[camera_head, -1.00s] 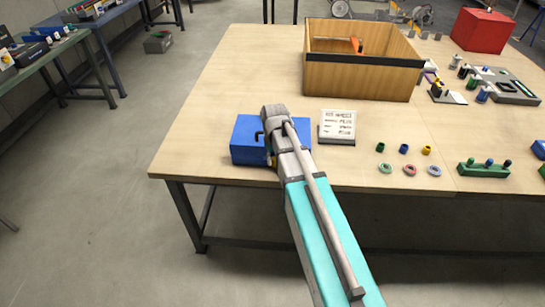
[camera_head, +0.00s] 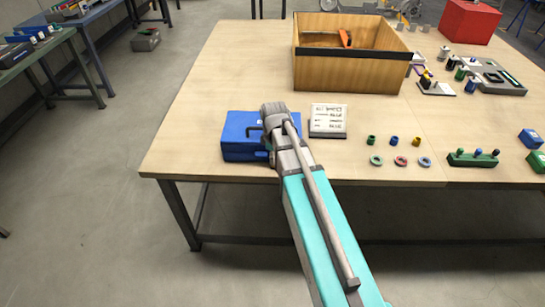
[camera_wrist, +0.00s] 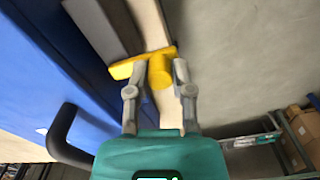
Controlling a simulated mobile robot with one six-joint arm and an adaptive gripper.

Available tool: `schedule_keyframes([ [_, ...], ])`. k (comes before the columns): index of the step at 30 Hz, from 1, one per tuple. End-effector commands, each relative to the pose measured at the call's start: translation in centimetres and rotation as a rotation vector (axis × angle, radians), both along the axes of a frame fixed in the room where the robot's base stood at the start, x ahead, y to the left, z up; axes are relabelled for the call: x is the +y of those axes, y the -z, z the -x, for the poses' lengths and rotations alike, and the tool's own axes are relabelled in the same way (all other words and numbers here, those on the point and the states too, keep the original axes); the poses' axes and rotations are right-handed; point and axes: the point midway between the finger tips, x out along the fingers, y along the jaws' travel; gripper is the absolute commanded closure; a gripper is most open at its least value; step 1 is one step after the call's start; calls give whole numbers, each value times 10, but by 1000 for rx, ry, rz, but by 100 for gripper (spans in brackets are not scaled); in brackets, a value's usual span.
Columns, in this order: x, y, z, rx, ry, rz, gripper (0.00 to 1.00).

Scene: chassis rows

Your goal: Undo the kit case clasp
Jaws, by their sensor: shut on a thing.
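The blue kit case (camera_head: 243,137) sits near the front left edge of the wooden table, with a black handle (camera_wrist: 68,138) on the side facing me. In the wrist view its blue side (camera_wrist: 40,75) fills the left. A yellow clasp (camera_wrist: 160,72) with a crossbar and a round stub lies between my fingertips. My gripper (camera_wrist: 161,80) is shut on this clasp. In the head view my wrist is at the case's right end and hides that end, my fingers and the clasp.
A white label stand (camera_head: 328,120) stands close to the right of the case. An open wooden box (camera_head: 345,76) is behind it. Small coloured caps and rings (camera_head: 396,160) lie further right. The table top left of the box is clear.

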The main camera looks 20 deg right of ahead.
Motion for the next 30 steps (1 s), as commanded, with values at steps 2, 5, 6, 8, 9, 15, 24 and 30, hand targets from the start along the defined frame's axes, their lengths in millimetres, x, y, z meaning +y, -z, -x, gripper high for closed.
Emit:
schedule_keyframes([
  [2, 0, 0, 1, 2, -15, -1, 100],
  [5, -1, 0, 1, 2, -23, -1, 100],
  [6, -1, 0, 1, 2, -24, -1, 100],
  [8, -1, 0, 1, 2, -25, -1, 100],
  [9, -1, 0, 1, 2, -24, -1, 100],
  [15, -1, 0, 1, 2, -23, 0, 68],
  [24, -1, 0, 1, 1, -23, -1, 35],
  [30, -1, 0, 0, 0, -22, 0, 35],
])
